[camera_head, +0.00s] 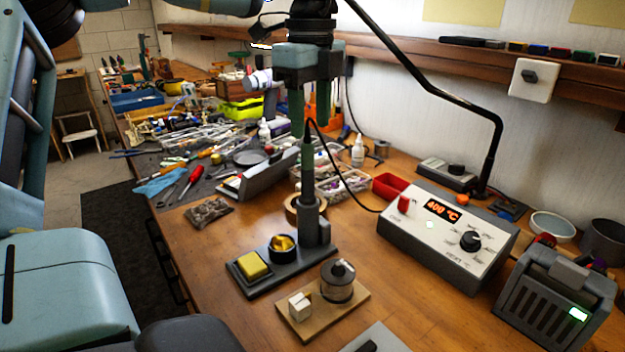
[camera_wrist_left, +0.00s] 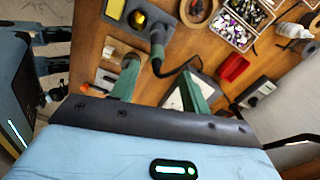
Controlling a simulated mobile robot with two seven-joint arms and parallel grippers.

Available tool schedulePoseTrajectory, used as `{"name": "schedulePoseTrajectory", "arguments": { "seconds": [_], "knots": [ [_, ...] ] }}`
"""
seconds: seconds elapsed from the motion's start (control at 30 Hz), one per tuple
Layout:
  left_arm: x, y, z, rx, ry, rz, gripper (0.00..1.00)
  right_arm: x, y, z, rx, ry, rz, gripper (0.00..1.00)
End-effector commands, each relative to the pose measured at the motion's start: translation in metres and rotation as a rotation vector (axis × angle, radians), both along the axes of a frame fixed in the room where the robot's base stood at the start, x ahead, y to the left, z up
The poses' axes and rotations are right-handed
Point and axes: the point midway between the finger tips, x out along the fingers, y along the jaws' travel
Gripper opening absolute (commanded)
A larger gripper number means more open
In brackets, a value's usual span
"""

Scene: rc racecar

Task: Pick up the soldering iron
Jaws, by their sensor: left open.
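The soldering iron (camera_head: 307,158) stands upright in its dark stand (camera_head: 314,229) on the wooden bench, its black cord leaving the top. Its tip is hidden in the stand. My left gripper (camera_head: 310,131) points down above it, open, with its green fingers on either side of the iron's top end in the head view. In the left wrist view, the iron (camera_wrist_left: 157,42) shows just beyond and between the fingertips of the gripper (camera_wrist_left: 162,72). I see no contact; the exact depth is unclear. My right gripper is not in view.
The soldering station (camera_head: 447,238) with its lit display stands right of the stand. A wooden board with a solder spool (camera_head: 338,280) lies in front. A fume extractor (camera_head: 556,291) is at the right. A lamp arm (camera_head: 440,92) crosses above. Tools clutter the back.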

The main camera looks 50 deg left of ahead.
Motion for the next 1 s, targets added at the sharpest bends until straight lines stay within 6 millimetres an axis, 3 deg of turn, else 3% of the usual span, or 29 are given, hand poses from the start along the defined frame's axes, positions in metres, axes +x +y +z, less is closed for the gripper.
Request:
{"name": "schedulePoseTrajectory", "arguments": {
  "seconds": [0.17, 0.37, 0.7, 1.0],
  "knots": [
    [-0.001, 0.0, -0.019, -0.004, 0.003, -0.001, 0.46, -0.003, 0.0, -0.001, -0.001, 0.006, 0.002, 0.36],
    [-0.001, 0.001, -0.025, -0.002, 0.003, -0.001, 0.46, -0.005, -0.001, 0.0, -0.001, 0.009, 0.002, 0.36],
    [-0.007, 0.002, -0.067, -0.004, 0.003, -0.001, 0.46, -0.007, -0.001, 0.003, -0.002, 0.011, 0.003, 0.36],
    [-0.007, 0.002, -0.074, -0.003, 0.0, 0.0, 0.46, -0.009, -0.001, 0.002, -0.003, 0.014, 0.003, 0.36]
  ]
}}
